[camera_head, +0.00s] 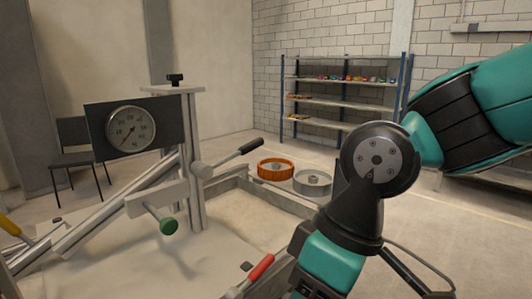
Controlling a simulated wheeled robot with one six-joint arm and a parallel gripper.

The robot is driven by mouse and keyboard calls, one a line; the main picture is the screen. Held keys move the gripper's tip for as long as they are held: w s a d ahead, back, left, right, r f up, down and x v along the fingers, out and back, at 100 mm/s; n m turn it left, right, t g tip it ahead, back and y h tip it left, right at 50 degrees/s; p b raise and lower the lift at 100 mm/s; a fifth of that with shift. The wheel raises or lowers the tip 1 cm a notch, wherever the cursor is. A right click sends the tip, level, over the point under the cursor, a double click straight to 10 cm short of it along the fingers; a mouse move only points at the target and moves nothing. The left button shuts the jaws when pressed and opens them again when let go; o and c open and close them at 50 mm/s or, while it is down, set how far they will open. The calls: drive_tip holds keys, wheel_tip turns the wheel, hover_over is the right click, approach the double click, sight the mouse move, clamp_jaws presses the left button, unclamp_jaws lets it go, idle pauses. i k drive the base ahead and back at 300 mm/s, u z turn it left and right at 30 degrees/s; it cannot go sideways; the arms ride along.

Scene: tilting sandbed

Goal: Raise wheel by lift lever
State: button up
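A grey test rig stands at the left. A lever with a black handle (238,151) sticks out from its post toward the right, sloping up. A green round knob (168,225) sits on a rod below it. A lever with a red handle (260,268) rises at the bottom centre, beside my arm. A yellow handle (10,225) shows at the left edge. I cannot tell which of these is the lift lever. No wheel is clearly visible mounted on the rig. My arm reaches down from the right, and my gripper is below the picture's edge.
A round dial gauge (130,130) on a dark panel faces me. The sandbed (255,208) has a grey frame. An orange wheel (275,169) and a grey wheel (312,183) lie beyond it. A chair (78,155) and a shelf rack (340,103) stand behind.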

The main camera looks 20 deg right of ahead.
sight(205, 172)
drive_tip(key=z, duration=1.25)
drive_tip(key=i, duration=0.75)
drive_tip(key=u, duration=0.95)
